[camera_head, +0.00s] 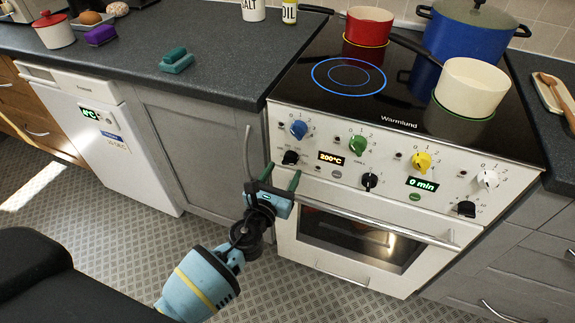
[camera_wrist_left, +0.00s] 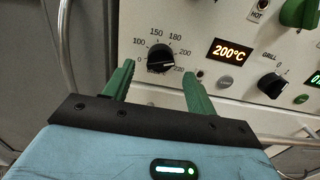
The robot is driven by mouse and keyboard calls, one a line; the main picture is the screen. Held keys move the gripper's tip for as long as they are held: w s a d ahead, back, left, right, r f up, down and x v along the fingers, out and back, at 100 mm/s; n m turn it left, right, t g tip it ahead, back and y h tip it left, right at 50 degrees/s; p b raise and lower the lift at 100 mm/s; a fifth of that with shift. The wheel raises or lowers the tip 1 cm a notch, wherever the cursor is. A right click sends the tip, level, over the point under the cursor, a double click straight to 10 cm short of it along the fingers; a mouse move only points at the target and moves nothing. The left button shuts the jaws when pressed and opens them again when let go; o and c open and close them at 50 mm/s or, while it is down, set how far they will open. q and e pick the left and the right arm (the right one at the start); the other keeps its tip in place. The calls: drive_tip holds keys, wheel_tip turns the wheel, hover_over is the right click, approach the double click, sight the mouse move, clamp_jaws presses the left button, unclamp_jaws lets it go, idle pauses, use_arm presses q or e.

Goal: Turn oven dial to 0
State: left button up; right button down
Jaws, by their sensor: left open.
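The oven dial (camera_wrist_left: 160,57) is a black round knob with temperature marks from 0 to 220 around it; where its pointer stands is hard to tell. In the head view the oven dial (camera_head: 290,157) is at the left end of the white oven panel. The oven display (camera_wrist_left: 231,51) beside it reads 200°C. My left gripper (camera_head: 281,173) is open, its green fingers pointing at the panel just below the dial. In the left wrist view the fingers lie left and right of the dial; whether they touch it cannot be told. My right gripper is not in view.
Other knobs, blue (camera_head: 299,129), green (camera_head: 357,145) and yellow (camera_head: 422,162), sit on the panel. The oven handle (camera_head: 375,216) runs below it. Pots, including a white one (camera_head: 471,88), stand on the hob. A grey cabinet (camera_head: 195,150) is to the left.

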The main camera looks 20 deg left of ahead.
sight(290, 160)
use_arm(q)
drive_tip(key=w, duration=0.3)
drive_tip(key=shift+d, duration=0.1)
drive_tip(key=shift+w, duration=0.3)
drive_tip(key=shift+c, duration=0.5)
drive_tip(key=c, duration=0.9)
